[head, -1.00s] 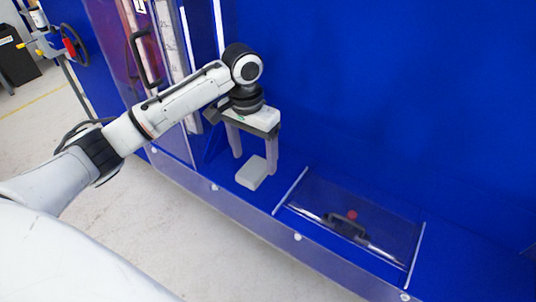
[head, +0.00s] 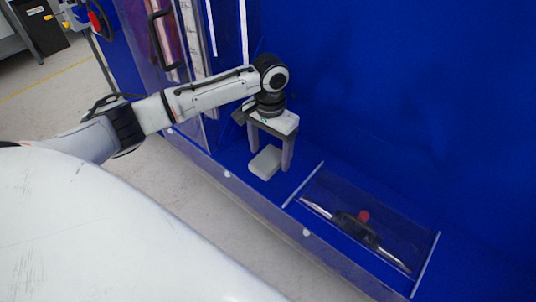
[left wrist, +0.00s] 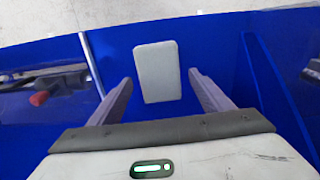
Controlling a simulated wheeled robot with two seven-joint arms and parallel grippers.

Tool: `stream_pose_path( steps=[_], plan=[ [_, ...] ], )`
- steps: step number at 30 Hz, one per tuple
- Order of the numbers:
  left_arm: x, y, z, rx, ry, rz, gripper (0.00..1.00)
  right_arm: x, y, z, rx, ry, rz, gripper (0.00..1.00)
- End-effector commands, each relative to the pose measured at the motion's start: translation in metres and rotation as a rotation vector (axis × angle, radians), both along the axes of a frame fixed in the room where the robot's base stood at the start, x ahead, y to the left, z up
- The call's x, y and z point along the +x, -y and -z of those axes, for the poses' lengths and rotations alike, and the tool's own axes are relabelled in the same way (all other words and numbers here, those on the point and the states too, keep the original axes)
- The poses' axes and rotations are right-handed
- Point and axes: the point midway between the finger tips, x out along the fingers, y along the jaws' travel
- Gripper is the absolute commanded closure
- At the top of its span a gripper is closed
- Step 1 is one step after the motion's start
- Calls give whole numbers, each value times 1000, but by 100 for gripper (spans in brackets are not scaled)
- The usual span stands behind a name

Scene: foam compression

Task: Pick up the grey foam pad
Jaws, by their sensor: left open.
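The grey foam pad (head: 265,162) lies on the blue floor of the bay, near its front edge. In the left wrist view the pad (left wrist: 157,72) shows as an upright light grey block ahead of the fingers. My left gripper (head: 271,160) points down above and just behind the pad. Its two fingers are spread wide, and in the left wrist view the gripper (left wrist: 160,88) has one finger on each side of the pad, with gaps between. Nothing is held. My right gripper is in no view.
A clear cover (head: 345,205) with white edge strips lies to the right of the pad, with a dark handle and a red knob (head: 364,216) under it. A blue wall (head: 370,90) stands behind. A clear front panel (head: 240,192) runs along the bay edge.

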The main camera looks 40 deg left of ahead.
Motion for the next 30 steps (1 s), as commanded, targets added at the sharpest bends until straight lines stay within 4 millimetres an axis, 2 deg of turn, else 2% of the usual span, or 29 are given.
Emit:
stream_pose_path(
  steps=[8, 16, 25, 30],
  plan=[
    [0, 0, 5, 1, 0, 0, 27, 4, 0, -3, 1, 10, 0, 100],
    [0, 0, 4, 0, 0, 0, 71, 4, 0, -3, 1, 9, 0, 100],
    [1, 0, 0, 0, 2, 0, 71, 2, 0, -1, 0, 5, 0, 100],
    [1, 0, -27, 0, 6, 1, 71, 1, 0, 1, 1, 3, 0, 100]
  ],
)
